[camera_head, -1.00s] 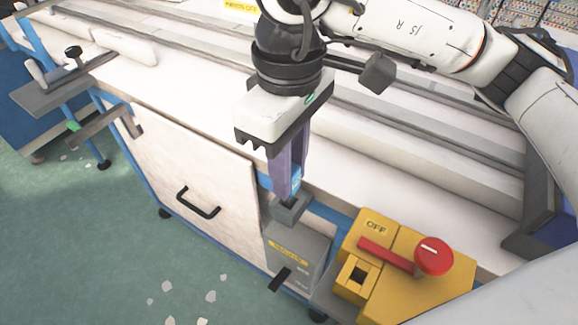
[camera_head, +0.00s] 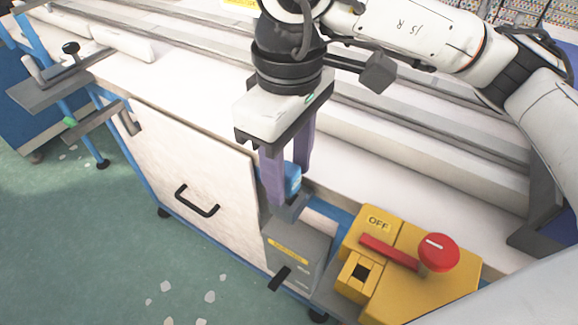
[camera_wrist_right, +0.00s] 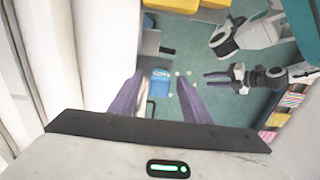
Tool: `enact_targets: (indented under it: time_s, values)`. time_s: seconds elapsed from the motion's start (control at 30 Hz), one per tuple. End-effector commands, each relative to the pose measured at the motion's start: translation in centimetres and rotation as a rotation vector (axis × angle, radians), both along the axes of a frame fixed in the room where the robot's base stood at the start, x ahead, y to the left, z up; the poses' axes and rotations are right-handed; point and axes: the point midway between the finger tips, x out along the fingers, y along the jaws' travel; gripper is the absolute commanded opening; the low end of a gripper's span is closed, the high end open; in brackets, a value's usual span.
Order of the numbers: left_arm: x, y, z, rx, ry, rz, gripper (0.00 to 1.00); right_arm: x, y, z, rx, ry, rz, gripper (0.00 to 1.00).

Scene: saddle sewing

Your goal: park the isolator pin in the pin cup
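The isolator pin (camera_head: 293,177), a blue piece, stands between the purple fingers of my right gripper (camera_head: 288,175), just over the dark pin cup (camera_head: 289,208). Its lower end appears to be in the cup, but a finger partly hides it. The fingers are spread, with gaps beside the pin. In the right wrist view, the blue pin (camera_wrist_right: 160,82) shows between the two separated fingers. My left gripper (camera_wrist_right: 212,79) shows small in that view, fingers apart and empty; it is outside the head view.
The cup sits on a grey box (camera_head: 297,247) with a yellow label. Right of it is a yellow isolator box (camera_head: 425,290) marked OFF, with a red handle, red knob and square dark socket. A cabinet door (camera_head: 190,160) with a black handle is left. Rails line the bench behind.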

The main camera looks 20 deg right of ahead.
Motion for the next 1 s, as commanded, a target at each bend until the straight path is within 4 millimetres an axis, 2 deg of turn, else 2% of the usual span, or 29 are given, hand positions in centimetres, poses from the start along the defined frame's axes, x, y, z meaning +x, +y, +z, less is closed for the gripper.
enact_targets:
  time_s: [0.27,0.37,0.47,0.8,1.0]
  values:
    - [0.0,-0.1,-0.1,0.0,0.001,-0.001,0.31,0.0,0.0,-0.1,-0.001,0.001,0.0,0.43]
    - [0.2,-0.4,0.7,-0.004,-0.006,-0.007,0.31,0.0,0.0,-0.1,-0.001,0.001,0.0,0.43]
    - [0.6,-0.9,2.3,-0.011,-0.017,-0.02,0.31,0.0,0.0,-0.1,-0.001,0.001,0.0,0.43]
    - [0.6,-1.0,3.1,-0.008,-0.014,-0.021,0.31,0.1,0.0,7.5,0.0,-0.006,-0.001,0.43]
    - [0.6,-1.0,3.4,-0.008,-0.014,-0.02,0.31,0.0,0.0,9.8,0.0,-0.001,-0.001,0.43]
